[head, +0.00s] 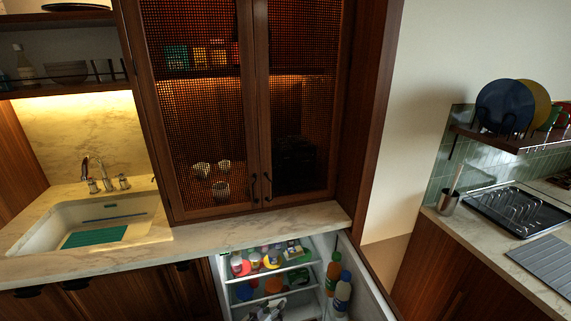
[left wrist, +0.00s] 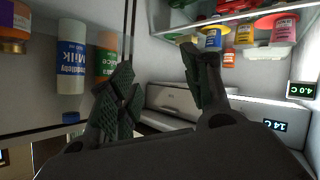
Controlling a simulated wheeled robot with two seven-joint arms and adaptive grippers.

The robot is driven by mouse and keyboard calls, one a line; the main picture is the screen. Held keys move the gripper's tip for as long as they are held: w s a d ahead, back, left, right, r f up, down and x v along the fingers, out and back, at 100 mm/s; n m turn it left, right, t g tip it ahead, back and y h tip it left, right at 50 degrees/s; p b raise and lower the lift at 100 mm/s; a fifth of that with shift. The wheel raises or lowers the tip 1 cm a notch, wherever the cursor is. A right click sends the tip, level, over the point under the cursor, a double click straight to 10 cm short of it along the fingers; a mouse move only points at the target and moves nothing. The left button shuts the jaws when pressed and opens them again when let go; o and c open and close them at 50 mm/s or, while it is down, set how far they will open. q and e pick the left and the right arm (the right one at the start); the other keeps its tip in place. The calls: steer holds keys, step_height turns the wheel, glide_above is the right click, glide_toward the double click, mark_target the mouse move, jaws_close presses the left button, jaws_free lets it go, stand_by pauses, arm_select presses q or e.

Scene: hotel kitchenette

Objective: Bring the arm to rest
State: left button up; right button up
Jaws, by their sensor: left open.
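My left gripper (left wrist: 155,62) is open in the left wrist view, with nothing between its two dark ridged fingers. It is inside the open fridge (head: 306,277). In the head view my left gripper (head: 271,311) shows as a small grey shape low in the fridge, partly cut off by the bottom edge. My right gripper is in neither view.
The fridge door (head: 364,287) stands open on the right, with bottles (head: 342,291) along it. Shelves of jars (left wrist: 213,38) lie above the drawer (left wrist: 179,101) in the left wrist view. The marble counter (head: 262,234) runs above the fridge; a sink (head: 50,232) is at left.

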arm_select(q)
steer(key=s+a+f+g+y, duration=0.1)
steer(key=s+a+f+g, duration=0.1)
steer(key=s+a+f, duration=0.55)
steer(key=s+a+f+m+g+y, duration=0.15)
steer(key=s+f, duration=0.35)
steer(key=f, duration=0.5)
steer(key=s+a+f+g+y, duration=0.1)
steer(key=s+a+f+y, duration=0.1)
steer(key=s+a+f, duration=0.55)
steer(key=s+a+f+g, duration=0.1)
steer(key=s+f, duration=0.3)
steer(key=s, duration=0.6)
steer(key=s+a+f+g+y, duration=0.1)
steer(key=s+f, duration=0.3)
steer(key=s, duration=0.6)
steer(key=s+a+f+g, duration=0.3)
steer(key=s+f, duration=0.1)
steer(key=s, duration=0.7)
steer(key=shift+a+f, duration=0.15)
steer(key=shift+f, duration=0.2)
steer(key=shift+g, duration=0.25)
